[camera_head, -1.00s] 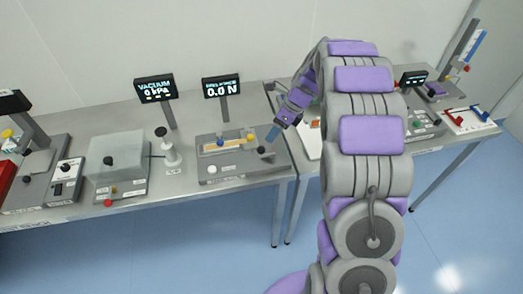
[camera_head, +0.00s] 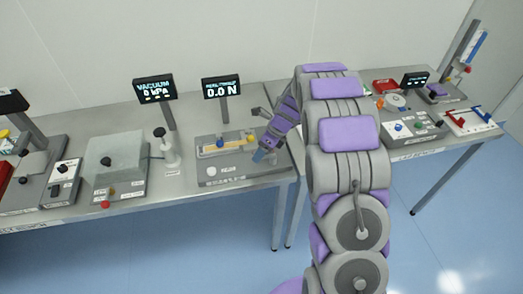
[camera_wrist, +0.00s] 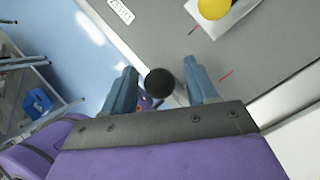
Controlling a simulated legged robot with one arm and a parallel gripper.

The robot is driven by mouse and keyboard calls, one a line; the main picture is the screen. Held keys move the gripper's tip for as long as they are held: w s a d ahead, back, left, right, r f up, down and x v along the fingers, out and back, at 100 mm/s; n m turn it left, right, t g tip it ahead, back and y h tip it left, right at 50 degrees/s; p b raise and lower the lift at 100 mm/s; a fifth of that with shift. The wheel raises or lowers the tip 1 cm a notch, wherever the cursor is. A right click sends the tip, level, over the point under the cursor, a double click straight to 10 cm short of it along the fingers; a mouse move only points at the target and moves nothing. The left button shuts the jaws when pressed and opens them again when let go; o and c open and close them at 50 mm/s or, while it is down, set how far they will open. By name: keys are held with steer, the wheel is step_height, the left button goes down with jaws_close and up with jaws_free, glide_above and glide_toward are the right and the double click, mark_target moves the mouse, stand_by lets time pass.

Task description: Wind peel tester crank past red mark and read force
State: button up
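The peel tester (camera_head: 240,175) is a grey base near the right end of the left table, with a yellow sample strip. Its display (camera_head: 221,87) reads 0.0 N. My gripper (camera_head: 261,155) is low over the tester's right side. In the wrist view its blue-grey fingers (camera_wrist: 161,90) stand apart on both sides of a round black crank knob (camera_wrist: 159,82). A gap shows at the left finger; the right finger is close, contact unclear. My gripper hides the crank in the head view.
A vacuum chamber (camera_head: 118,160) and its display (camera_head: 154,89) stand left of the tester. A white post with a black knob (camera_head: 169,150) stands between them. A second table with other devices (camera_head: 410,125) lies right, behind my arm. The floor in front is clear.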

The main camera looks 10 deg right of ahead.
steer(key=c, duration=1)
steer(key=shift+s+r+n+p, duration=0.15)
steer(key=shift+n+p, duration=0.15)
steer(key=shift+p, duration=0.15)
steer(key=n+p, duration=0.1)
steer(key=s+n+g+p, duration=0.1)
steer(key=p, duration=0.1)
steer(key=shift+d+n, duration=0.1)
steer(key=shift+n, duration=0.3)
steer(key=n+p, duration=0.1)
steer(key=s+n+g+p, duration=0.1)
steer(key=shift+d+n+g, duration=0.15)
steer(key=shift+n+g, duration=0.15)
steer(key=shift+n, duration=0.1)
steer(key=n, duration=0.1)
steer(key=n+g+h+p, duration=0.1)
steer(key=shift+s+d+n, duration=0.3)
steer(key=shift+s+d, duration=0.05)
steer(key=shift+s+d+n+g+h+p, duration=0.2)
steer(key=shift+d+n+g+h, duration=0.2)
steer(key=shift+n, duration=0.95)
steer(key=shift+s+d+n+g+h+p, duration=0.2)
steer(key=shift+d+n+h, duration=0.3)
steer(key=shift+n, duration=0.8)
steer(key=shift+s+d+n+g+h+p, duration=0.15)
steer(key=shift+d+n+g+h, duration=0.3)
steer(key=shift+n, duration=0.9)
